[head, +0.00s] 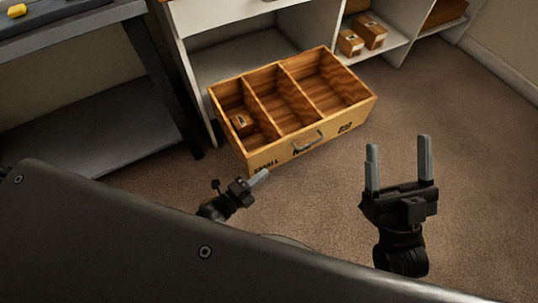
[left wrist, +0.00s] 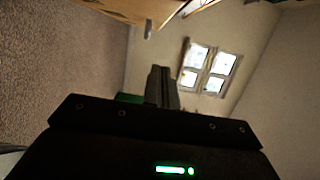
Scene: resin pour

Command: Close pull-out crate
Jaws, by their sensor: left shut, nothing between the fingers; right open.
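The pull-out crate (head: 330,140) is a wooden box with three compartments and a grey handle (head: 308,142) on its front. It sits pulled well out of the lower shelf opening in the head view. A small brown box lies in its left compartment. My left gripper (head: 262,175) is shut and empty, just in front of and below the crate's front face, left of the handle. A wooden edge, probably the crate's (left wrist: 140,10), shows at the top of the left wrist view. My right gripper (head: 398,160) is open and empty, right of the crate's front, above the carpet.
The shelf unit (head: 225,18) stands behind the crate, with small boxes (head: 371,32) on a shelf at right. A dark metal table (head: 165,80) stands close at left. Carpet (head: 480,120) is clear to the right.

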